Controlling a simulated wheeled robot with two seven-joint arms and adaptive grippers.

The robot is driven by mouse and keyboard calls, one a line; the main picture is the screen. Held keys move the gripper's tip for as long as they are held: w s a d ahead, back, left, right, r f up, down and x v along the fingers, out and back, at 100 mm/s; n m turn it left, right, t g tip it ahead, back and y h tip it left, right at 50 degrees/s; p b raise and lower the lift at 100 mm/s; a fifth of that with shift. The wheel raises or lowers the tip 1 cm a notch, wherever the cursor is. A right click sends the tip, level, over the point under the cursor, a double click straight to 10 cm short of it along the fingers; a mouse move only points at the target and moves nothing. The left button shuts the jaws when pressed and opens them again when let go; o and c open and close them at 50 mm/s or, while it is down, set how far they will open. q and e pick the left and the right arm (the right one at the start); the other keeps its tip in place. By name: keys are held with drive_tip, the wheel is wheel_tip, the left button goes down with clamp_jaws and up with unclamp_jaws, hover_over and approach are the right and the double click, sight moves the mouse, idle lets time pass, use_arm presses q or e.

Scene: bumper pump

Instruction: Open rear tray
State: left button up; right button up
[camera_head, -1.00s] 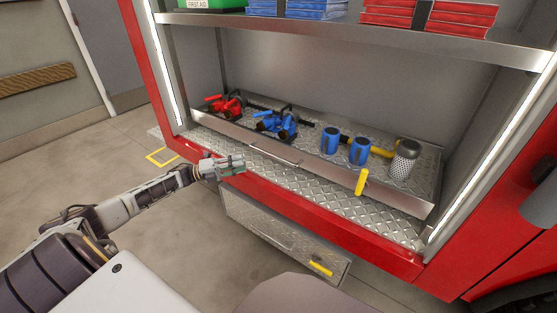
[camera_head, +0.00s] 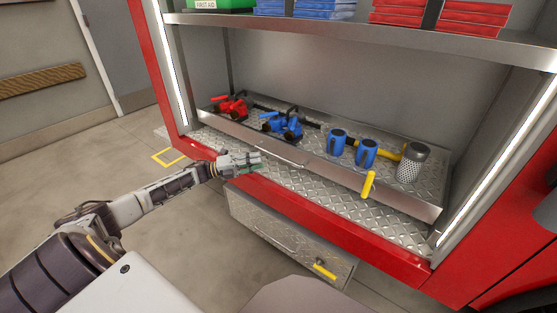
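The tray (camera_head: 400,190) is a metal drawer of diamond plate inside the red compartment, with a grey bar handle (camera_head: 281,153) and a yellow latch (camera_head: 369,184) on its front. It holds red valve fittings (camera_head: 230,107), blue valve fittings (camera_head: 283,126), two blue couplings (camera_head: 337,143) and a perforated metal strainer (camera_head: 411,163). My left gripper (camera_head: 256,159) is over the compartment's front ledge, left of the handle and apart from it. Its fingers are small here, and I cannot tell whether they are open. My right gripper is not in view.
Below the red sill (camera_head: 330,224) a second diamond-plate drawer (camera_head: 275,230) with a yellow latch (camera_head: 324,270) sticks out. A shelf (camera_head: 380,32) above holds a green first aid box (camera_head: 222,4) and blue and red packs. Open floor lies at left.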

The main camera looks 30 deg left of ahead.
sight(279, 157)
use_arm(q)
drive_tip(key=b+x, duration=0.1)
drive_tip(key=x, duration=0.6)
drive_tip(key=shift+b, duration=0.35)
drive_tip(key=shift+x, duration=0.85)
drive_tip(key=shift+w+d, duration=0.1)
drive_tip(key=shift+d, duration=0.05)
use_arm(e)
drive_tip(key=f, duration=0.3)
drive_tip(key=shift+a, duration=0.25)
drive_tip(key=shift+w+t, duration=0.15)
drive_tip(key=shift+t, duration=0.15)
use_arm(q)
drive_tip(key=shift+c, duration=0.4)
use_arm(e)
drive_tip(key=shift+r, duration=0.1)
use_arm(q)
clamp_jaws()
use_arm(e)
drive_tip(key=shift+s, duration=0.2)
